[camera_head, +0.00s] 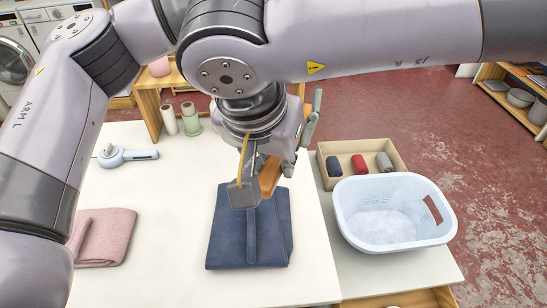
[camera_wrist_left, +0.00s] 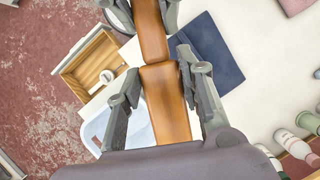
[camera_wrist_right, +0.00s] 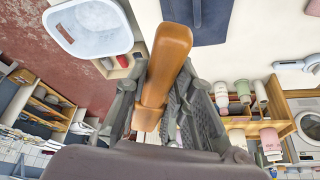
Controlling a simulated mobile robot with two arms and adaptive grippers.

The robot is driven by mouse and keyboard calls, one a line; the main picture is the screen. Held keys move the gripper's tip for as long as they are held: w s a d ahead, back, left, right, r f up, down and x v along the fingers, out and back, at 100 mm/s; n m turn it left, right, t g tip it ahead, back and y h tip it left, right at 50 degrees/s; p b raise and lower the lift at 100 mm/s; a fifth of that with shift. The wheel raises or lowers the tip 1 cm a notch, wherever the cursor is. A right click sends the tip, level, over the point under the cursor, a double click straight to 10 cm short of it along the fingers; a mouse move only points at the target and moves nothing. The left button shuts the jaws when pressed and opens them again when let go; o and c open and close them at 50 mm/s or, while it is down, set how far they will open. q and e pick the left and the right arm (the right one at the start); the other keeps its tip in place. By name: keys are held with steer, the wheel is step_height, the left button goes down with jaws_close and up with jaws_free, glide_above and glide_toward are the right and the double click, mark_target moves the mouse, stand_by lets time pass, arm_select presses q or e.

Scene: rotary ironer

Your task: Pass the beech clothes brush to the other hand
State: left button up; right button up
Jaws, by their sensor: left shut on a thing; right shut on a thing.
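The beech clothes brush (camera_head: 269,177) is an orange-brown wooden piece held in the air above the folded navy cloth. In the left wrist view the brush (camera_wrist_left: 166,100) runs lengthwise between the fingers of my left gripper (camera_wrist_left: 160,82), which is shut on it. The other gripper's fingers show at the top of that view. In the right wrist view the brush (camera_wrist_right: 166,62) sits between the fingers of my right gripper (camera_wrist_right: 158,88), also shut on it. In the head view my right wrist hides much of the brush and most of the left gripper.
The navy cloth (camera_head: 224,243) lies on the white table, with a pink folded cloth (camera_head: 108,235) to its left. A blue-white basket (camera_head: 360,232) and a cardboard box (camera_head: 324,160) of rolled cloths stand at right. Thread spools (camera_head: 191,124) stand at the back.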

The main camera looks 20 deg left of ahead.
arm_select(q)
steer(key=o, duration=1.2)
steer(key=shift+r, duration=0.1)
